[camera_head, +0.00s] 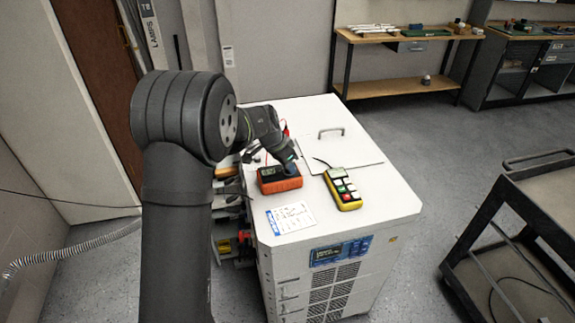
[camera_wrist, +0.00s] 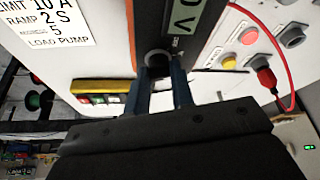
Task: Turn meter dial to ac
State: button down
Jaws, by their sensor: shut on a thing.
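The orange meter (camera_head: 281,181) with a dark face lies on the white cabinet top in the head view. In the wrist view its dark face (camera_wrist: 200,55) carries a display reading that ends in "0 V" and a round dark dial (camera_wrist: 157,57). My gripper (camera_wrist: 158,72) is shut on the dial, with one finger on each side of it. The fingers partly cover the dial, and I cannot read its pointer or the ac mark. In the head view my gripper (camera_head: 290,167) reaches down onto the meter's right part.
A yellow pendant (camera_head: 348,205) with several coloured buttons lies right of the meter. A printed card (camera_head: 290,217) lies in front of it on the cabinet (camera_head: 385,210). A red lead (camera_wrist: 288,50) and red plug (camera_wrist: 264,78) show in the wrist view. A dark cart (camera_head: 490,200) stands right.

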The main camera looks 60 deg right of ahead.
dwell(0.3)
jog(key=c, duration=1.2)
grip_release()
jog(key=shift+c, duration=0.2)
jog(key=shift+r, duration=0.1)
jog(key=v, duration=1.7)
jog(key=shift+r, duration=0.15)
jog(key=x, duration=1.7)
jog(key=shift+f, duration=0.25)
